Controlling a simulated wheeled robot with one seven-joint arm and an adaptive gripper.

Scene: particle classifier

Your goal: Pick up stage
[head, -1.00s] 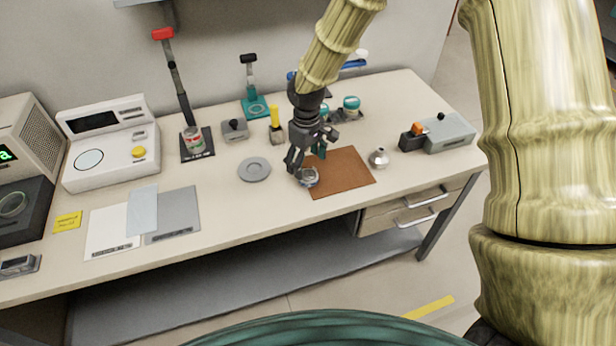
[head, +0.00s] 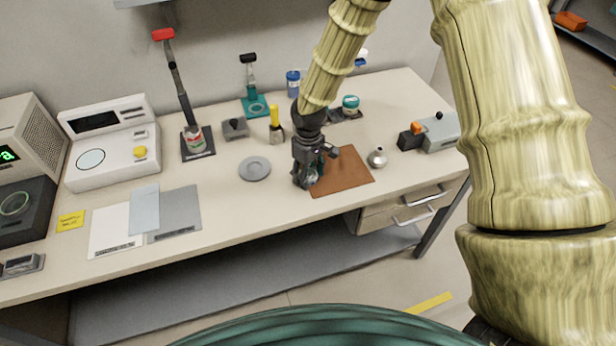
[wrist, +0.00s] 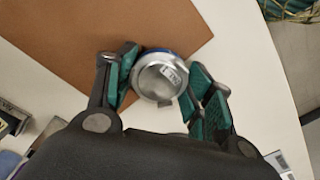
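My gripper (head: 308,184) is low over the left edge of the brown mat, pointing down. In the wrist view a small round metal piece with a bluish rim and a small label (wrist: 160,78) sits between my two fingers; it may be the stage. The green-padded fingers are spread on either side of it, very near its sides. I cannot tell whether both pads touch it. In the head view my gripper mostly hides this piece.
The brown mat (head: 345,172) lies beneath. A grey round dish (head: 254,169) is to the left, a small silver flask (head: 377,157) to the right. A yellow-handled tool (head: 275,125) stands behind.

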